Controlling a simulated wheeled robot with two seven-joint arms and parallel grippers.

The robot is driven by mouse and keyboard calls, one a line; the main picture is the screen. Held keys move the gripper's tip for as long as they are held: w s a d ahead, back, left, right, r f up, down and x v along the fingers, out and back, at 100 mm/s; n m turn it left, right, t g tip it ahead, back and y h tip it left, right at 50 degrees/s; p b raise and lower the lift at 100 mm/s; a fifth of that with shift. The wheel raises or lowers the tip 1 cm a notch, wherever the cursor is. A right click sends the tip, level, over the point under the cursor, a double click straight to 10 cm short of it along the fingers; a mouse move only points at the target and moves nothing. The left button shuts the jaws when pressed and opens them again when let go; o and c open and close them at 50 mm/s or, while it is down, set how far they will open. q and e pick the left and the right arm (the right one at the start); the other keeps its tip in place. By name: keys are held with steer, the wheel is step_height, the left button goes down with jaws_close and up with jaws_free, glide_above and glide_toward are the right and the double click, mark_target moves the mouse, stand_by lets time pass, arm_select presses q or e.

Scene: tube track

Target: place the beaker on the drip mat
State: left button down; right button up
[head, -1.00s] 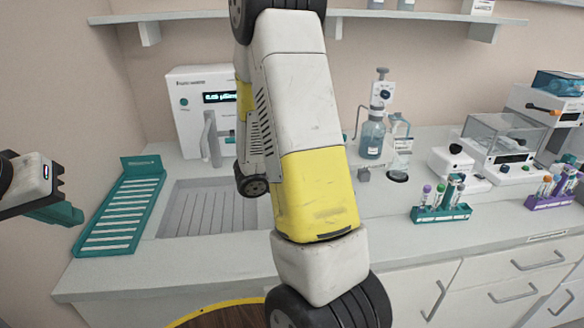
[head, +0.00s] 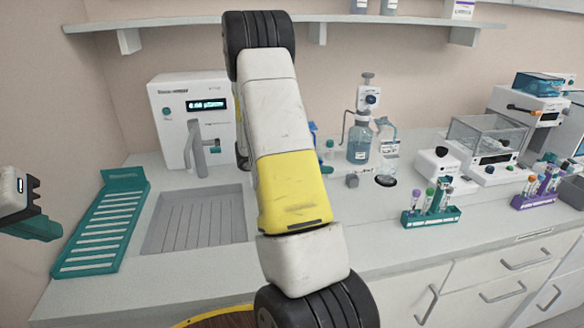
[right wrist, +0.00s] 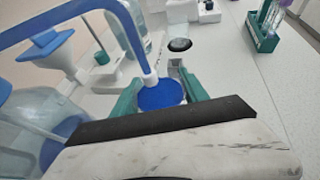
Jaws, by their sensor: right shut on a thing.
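The grey ribbed drip mat (head: 195,222) lies flat on the counter in the head view, in front of the white dispensing machine. Nothing stands on its visible part. My own right arm hides the beaker and most of that gripper in the head view. My left gripper (head: 32,226) is at the far left edge; its opening is unclear.
The white machine (head: 190,112) with a grey spout stands behind the mat. A teal slotted rack (head: 103,228) lies left of it. A dispenser bottle (head: 359,142), a dark round disc (head: 386,181) and a tube rack (head: 430,215) stand right. A blue bent tube (right wrist: 128,25) passes close above the beaker.

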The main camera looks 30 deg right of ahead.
steer(key=shift+w+d+f, duration=0.1)
steer(key=shift+w+f, duration=0.1)
steer(key=shift+f, duration=1.6)
steer(key=o, duration=1.5)
steer(key=shift+f, duration=0.1)
steer(key=shift+c, duration=0.2)
steer(key=shift+a+r, duration=0.2)
steer(key=s+v, duration=0.1)
steer(key=v, duration=1)
steer(key=s+a+r+m+t+y, duration=0.3)
steer(key=s+a+r+m+y, duration=0.4)
steer(key=s+a, duration=0.3)
steer(key=s+a+r+m+t+y, duration=0.4)
steer(key=s+a+r+m+y, duration=0.4)
steer(key=a, duration=0.5)
steer(key=shift+s+r+m+y, duration=0.3)
steer(key=shift+s+r+m, duration=0.6)
steer(key=shift+s, duration=0.25)
